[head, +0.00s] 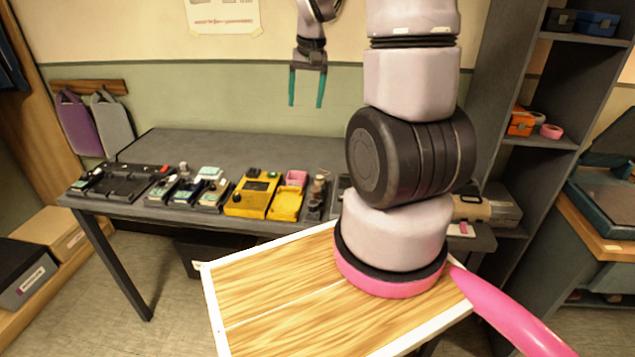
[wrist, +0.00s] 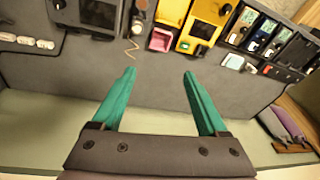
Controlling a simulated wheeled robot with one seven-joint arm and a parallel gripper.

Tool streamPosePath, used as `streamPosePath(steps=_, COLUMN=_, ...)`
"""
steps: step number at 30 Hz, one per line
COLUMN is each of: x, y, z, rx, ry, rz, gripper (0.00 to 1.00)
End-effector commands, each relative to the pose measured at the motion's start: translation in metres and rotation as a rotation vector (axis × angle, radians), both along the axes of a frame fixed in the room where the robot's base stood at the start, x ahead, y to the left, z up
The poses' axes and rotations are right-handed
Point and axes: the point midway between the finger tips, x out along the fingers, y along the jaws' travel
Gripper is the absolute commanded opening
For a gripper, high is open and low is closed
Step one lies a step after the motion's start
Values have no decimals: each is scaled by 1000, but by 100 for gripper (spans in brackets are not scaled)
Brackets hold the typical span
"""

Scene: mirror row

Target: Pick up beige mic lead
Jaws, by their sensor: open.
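A thin, beige, crinkled lead (wrist: 132,50) lies on the grey table in the wrist view, beside a pink open box (wrist: 161,40). I take it for the beige mic lead. I cannot make it out in the head view, where my arm covers part of the table. My gripper (head: 306,104) has two teal fingers, spread apart and empty, hanging above the back of the table near the wall. In the wrist view my gripper (wrist: 159,72) shows nothing between its fingers. The lead appears just beyond the left fingertip, apart from it.
A row of devices lines the table's front, including a yellow unit (head: 252,193) and black trays (head: 122,183). A beige device (head: 470,207) stands right of my arm. The back left of the grey table (head: 220,149) is clear. A dark shelf (head: 490,100) rises at right.

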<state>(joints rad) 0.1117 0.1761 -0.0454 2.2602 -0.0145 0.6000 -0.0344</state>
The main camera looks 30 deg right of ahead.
Motion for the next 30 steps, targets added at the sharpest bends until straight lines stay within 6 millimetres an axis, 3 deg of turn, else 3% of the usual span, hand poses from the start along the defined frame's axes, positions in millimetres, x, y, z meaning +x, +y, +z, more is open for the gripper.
streamPosePath(steps=1, x=6, y=-9, z=-30, rx=-5, ry=44, rz=-1, gripper=76)
streamPosePath(steps=3, x=12, y=-19, z=-63, rx=-14, ry=85, rz=2, gripper=76)
streamPosePath(steps=9, x=16, y=-39, z=-135, rx=-28, ry=170, rz=13, gripper=76)
streamPosePath(steps=21, x=14, y=-45, z=-200, rx=-32, ry=202, rz=19, gripper=76)
streamPosePath(steps=30, x=12, y=-44, z=-227, rx=-32, ry=200, rz=20, gripper=76)
